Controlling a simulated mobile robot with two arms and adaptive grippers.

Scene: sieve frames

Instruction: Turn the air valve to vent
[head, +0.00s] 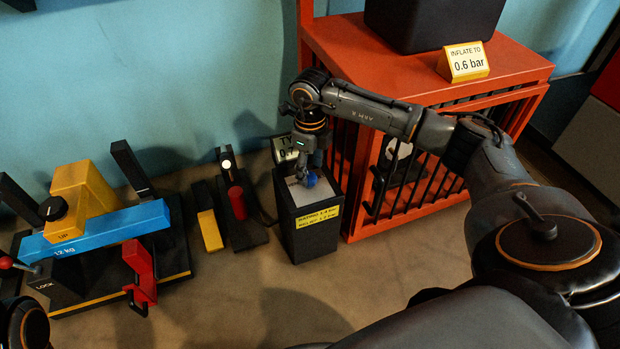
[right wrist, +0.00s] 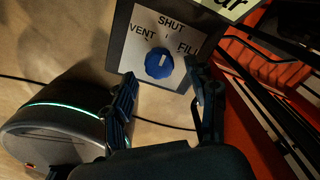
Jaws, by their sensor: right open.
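The air valve is a blue round knob (right wrist: 159,63) on a pale plate (right wrist: 140,50) marked VENT, SHUT and FILL. Its small white mark seems to point up, roughly toward SHUT. In the head view the blue knob (head: 310,180) shows partly, on top of a black box (head: 292,236) with a yellow label. My right gripper (head: 304,163) is just above the box top. In the right wrist view my right gripper (right wrist: 163,92) is open and empty, one finger on each side below the knob. I cannot tell whether it touches the knob. My left gripper is not seen.
A red barred cage (head: 420,75) stands close to the right of the valve box. Left of it are a black pedal-like block (head: 246,234) and a yellow bar (head: 210,231). A blue-and-yellow device (head: 100,229) stands further left. The floor in front is clear.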

